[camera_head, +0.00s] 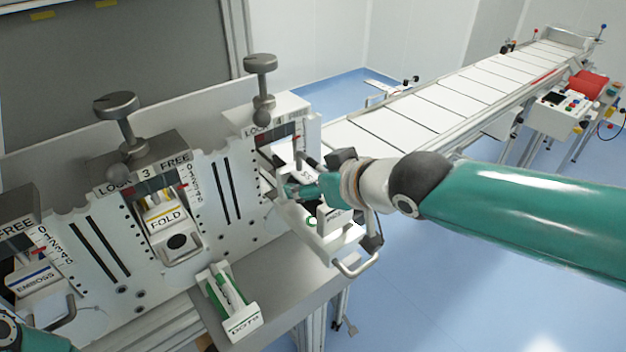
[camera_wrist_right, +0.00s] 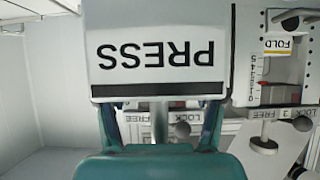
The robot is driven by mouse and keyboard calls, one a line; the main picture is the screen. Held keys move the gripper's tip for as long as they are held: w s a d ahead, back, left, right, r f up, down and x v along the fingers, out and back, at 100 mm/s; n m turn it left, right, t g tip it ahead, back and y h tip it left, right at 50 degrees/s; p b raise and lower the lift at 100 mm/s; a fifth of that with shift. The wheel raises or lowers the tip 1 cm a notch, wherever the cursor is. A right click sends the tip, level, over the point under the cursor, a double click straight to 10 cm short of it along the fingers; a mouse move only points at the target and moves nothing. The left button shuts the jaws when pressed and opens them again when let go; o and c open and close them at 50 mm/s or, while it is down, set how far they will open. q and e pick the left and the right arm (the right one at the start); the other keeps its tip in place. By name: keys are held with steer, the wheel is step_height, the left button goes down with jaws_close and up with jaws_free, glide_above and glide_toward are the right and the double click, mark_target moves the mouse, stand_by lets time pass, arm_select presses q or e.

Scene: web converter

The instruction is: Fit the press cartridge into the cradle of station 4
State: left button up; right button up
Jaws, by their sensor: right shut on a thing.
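The press cartridge (camera_wrist_right: 160,85) is a white block whose PRESS label reads upside down in the right wrist view. Part of a white lettered face, likely its label, shows in the head view (camera_head: 307,177). My right gripper (camera_head: 305,188) is shut on the cartridge at station 4 (camera_head: 272,125), the rightmost station. A white body with a grey bar handle (camera_head: 357,264) juts out below the gripper. The gripper and wrist hide much of the cradle, so I cannot tell how deep the cartridge sits. Only a piece of my left arm shows at bottom left.
Station 3 (camera_head: 145,172), to the left, holds the FOLD cartridge (camera_head: 166,222). The EMBOSS cartridge (camera_head: 35,280) sits further left. A white and green DOTS cartridge (camera_head: 245,322) lies on the grey shelf (camera_head: 290,285) in front. A conveyor (camera_head: 440,105) runs behind my right arm.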

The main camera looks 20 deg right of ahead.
steer(key=shift+r+b, duration=0.1)
steer(key=shift+b, duration=0.55)
stand_by(1.7)
steer(key=shift+f+b, duration=1.75)
steer(key=shift+b, duration=0.25)
steer(key=o, duration=1.7)
steer(key=shift+o, duration=0.6)
steer(key=shift+s, duration=0.1)
steer(key=shift+f, duration=0.1)
steer(key=v, duration=1.2)
